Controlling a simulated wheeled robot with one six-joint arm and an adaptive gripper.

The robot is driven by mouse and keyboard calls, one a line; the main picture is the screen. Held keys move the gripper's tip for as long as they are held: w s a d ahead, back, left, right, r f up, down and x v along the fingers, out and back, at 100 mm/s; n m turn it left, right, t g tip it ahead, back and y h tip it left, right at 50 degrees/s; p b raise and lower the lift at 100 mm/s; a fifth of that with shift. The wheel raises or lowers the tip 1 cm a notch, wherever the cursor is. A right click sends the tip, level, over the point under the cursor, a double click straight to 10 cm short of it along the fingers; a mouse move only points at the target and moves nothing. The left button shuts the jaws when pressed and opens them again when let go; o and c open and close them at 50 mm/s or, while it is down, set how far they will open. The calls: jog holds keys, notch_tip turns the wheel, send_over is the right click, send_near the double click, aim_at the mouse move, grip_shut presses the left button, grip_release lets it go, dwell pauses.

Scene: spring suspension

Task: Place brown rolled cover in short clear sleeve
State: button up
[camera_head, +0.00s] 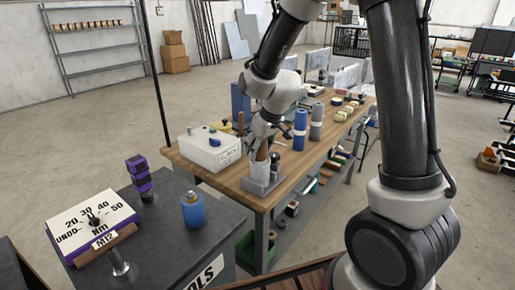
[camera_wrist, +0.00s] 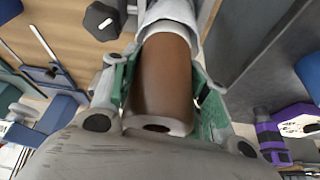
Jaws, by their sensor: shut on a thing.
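The brown rolled cover (camera_head: 262,153) stands roughly upright below my gripper (camera_head: 260,139). In the wrist view the cover (camera_wrist: 167,75) lies between the green-padded fingers of my gripper (camera_wrist: 163,88), which is shut on it. The short clear sleeve (camera_head: 260,172) stands in a grey holder on the near end of the workbench. In the wrist view the cover's far end meets the whitish sleeve (camera_wrist: 170,13) and appears to be inside its mouth. How deep it sits is hidden.
The grey holder (camera_head: 262,188) also carries a dark knob-topped piece (camera_head: 275,158). A white box (camera_head: 210,149) is to the left on the wooden bench (camera_head: 233,185). Blue (camera_head: 300,130) and grey (camera_head: 316,121) cylinders stand behind to the right. A dark cabinet with a dial panel (camera_head: 92,224) is nearer.

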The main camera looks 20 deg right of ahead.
jog(key=o, duration=1.1)
jog(key=shift+f, duration=0.1)
jog(key=v, duration=1.1)
jog(key=s+d+r+m, duration=0.1)
jog(key=s+d, duration=0.3)
jog(key=s, duration=0.4)
jog(key=s+d+r+m+h, duration=0.1)
jog(key=s+d+r+m, duration=0.1)
jog(key=s+d, duration=0.3)
jog(key=s+d+r+m+h, duration=0.1)
jog(key=s+d+r, duration=0.3)
jog(key=s, duration=0.7)
jog(key=shift+d+m, duration=0.25)
jog(key=shift+m, duration=0.45)
